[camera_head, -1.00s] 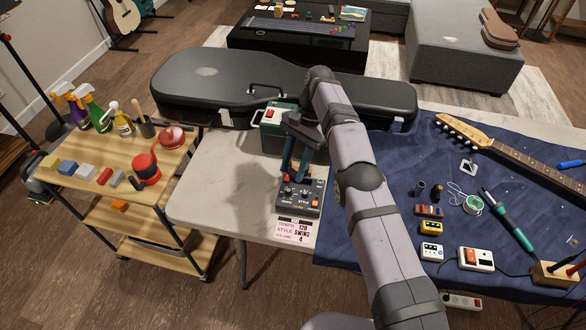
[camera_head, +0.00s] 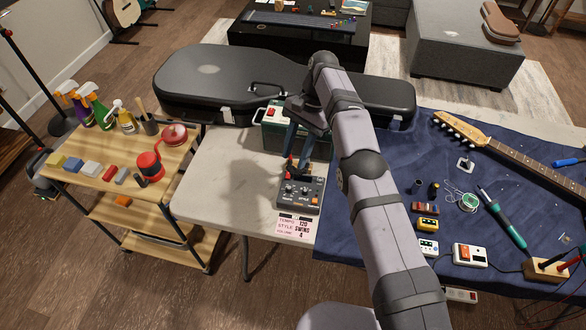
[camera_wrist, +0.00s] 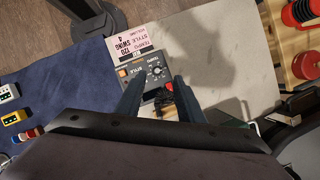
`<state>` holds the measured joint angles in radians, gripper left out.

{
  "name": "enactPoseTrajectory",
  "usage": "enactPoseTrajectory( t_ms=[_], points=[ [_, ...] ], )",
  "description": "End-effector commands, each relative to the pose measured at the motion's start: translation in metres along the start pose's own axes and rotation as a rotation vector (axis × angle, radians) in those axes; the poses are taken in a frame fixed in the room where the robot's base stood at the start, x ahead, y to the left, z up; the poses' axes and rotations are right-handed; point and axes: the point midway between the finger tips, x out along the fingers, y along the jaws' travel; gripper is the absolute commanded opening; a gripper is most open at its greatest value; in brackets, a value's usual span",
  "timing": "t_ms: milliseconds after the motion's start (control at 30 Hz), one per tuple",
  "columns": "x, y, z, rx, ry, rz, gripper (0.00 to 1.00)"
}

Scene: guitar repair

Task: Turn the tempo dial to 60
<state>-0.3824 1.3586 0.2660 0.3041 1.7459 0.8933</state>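The dark control box (camera_head: 312,206) with small knobs and an orange button stands near the front of the pale table; it also shows in the wrist view (camera_wrist: 140,84). The tempo dial (camera_head: 290,188) appears at the box's left in the head view; its pointer is too small to read. A pink display card (camera_head: 296,228) in front reads tempo 120, style swing, volume 4. My gripper (camera_head: 296,166) is over the back of the box, pointing down. In the wrist view its two dark fingers (camera_wrist: 157,88) are apart, with nothing visibly held. Contact with the dial cannot be told.
A green box with a red switch (camera_head: 272,113) stands just behind my gripper. A black guitar case (camera_head: 210,85) lies behind it. To the right are a blue mat (camera_head: 390,200), small pedals and a guitar neck. A wooden cart (camera_head: 115,180) stands left. The table left of the box is clear.

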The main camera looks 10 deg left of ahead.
Motion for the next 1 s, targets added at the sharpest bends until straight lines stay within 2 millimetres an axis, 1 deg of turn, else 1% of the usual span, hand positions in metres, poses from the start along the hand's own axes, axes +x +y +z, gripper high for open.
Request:
enactPoseTrajectory(
  t_ms=[33,133,200,300,433,567,667,767,867,900,1000],
  points=[
    [-0.019,-0.002,0.002,-0.003,0.017,-0.021,0.35],
    [-0.055,-0.006,0.006,-0.009,0.051,-0.061,0.35],
    [-0.076,-0.003,0.011,-0.004,0.056,-0.069,0.35],
    [-0.091,0.009,0.023,0.015,0.028,-0.052,0.35],
    [-0.094,0.023,0.039,0.047,-0.031,-0.034,0.35],
    [-0.083,0.031,0.05,0.104,-0.077,-0.045,0.35],
    [-0.066,0.036,0.055,0.18,-0.104,-0.065,0.35],
    [-0.042,0.041,0.058,0.281,-0.123,-0.089,0.35],
    [-0.01,0.047,0.059,0.408,-0.134,-0.112,0.35],
    [0.004,0.05,0.058,0.466,-0.136,-0.121,0.35],
    [0.04,0.058,0.05,0.625,-0.124,-0.151,0.35]
  ],
)
